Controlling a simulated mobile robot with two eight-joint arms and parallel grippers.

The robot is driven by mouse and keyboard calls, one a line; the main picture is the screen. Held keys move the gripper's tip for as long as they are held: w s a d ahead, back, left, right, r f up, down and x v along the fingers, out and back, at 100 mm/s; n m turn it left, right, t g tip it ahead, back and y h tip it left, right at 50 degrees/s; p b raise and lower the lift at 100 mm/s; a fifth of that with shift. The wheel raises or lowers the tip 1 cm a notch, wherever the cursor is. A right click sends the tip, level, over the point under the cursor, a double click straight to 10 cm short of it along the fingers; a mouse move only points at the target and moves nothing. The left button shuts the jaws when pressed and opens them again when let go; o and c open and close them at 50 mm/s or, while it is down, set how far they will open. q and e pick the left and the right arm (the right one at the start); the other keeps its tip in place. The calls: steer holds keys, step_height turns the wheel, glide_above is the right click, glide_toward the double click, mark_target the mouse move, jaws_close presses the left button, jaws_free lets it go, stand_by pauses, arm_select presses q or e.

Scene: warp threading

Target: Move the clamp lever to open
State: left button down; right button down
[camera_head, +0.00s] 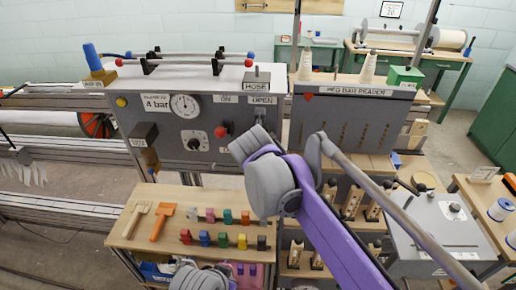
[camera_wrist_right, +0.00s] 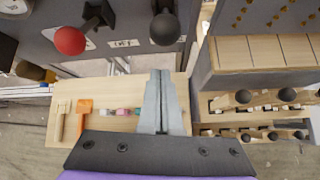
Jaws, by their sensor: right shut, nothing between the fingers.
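The grey control panel (camera_head: 200,157) has an OPEN label (camera_head: 262,99) at its upper right. A lever with a black ball (camera_wrist_right: 165,30), probably the clamp lever, shows at the top of the right wrist view. In the head view, my right wrist largely hides the area below the label. My right gripper (camera_wrist_right: 160,73) is shut and empty, its fingertips just below the black ball in the picture; I cannot tell the depth gap. In the head view its fingers are hidden behind my wrist.
A red-ball lever (camera_head: 221,131) under the ON label stands left of the black one and also shows in the wrist view (camera_wrist_right: 70,41). A wooden shelf (camera_head: 160,226) with coloured pieces lies below. The peg bar reader (camera_head: 345,122) stands to the right.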

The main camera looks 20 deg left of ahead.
arm_select(q)
steer(key=shift+s+d+r+p, duration=0.1)
steer(key=shift+s+p, duration=0.15)
steer(key=shift+p, duration=0.1)
arm_select(e)
steer(key=w+r+v, duration=0.1)
steer(key=v, duration=0.8)
steer(key=shift+s+r, duration=0.2)
steer(key=shift+r, duration=0.2)
steer(key=shift+w+a, duration=0.1)
